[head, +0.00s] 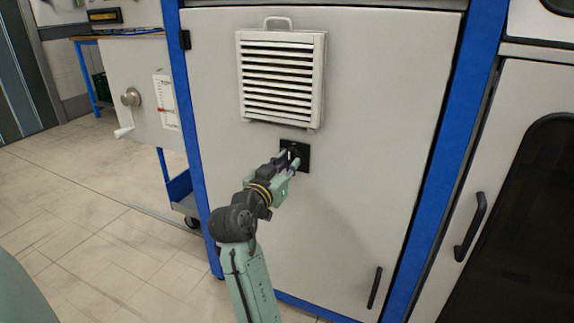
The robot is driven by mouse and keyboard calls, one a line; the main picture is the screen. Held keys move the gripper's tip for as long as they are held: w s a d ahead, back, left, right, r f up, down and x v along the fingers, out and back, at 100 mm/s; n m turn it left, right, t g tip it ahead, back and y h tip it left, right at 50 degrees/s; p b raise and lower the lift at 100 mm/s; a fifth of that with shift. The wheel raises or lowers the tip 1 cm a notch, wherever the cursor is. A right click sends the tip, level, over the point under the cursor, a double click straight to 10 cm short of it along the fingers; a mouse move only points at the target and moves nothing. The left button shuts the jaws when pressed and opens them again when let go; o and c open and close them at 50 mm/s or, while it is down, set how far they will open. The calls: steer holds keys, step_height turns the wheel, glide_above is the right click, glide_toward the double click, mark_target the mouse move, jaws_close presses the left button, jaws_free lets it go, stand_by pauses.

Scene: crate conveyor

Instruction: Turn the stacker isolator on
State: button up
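The isolator (305,150) is a small black square plate on the light grey cabinet door, just below a louvred vent. My gripper (291,160) reaches up to the front of this plate from the lower left, with its fingertips at the plate's middle. The fingers cover most of the switch, and a small pale part shows between or beside them. I cannot tell the switch's position, nor whether the fingers touch or hold it.
The white louvred vent (282,76) juts out above the isolator. Blue posts frame the cabinet door (370,150), which has a dark handle (374,288) at lower right. A panel with a round knob (131,97) and crank stands at left. The tiled floor (80,220) is clear at left.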

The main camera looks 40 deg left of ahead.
steer(key=shift+o, duration=1.4)
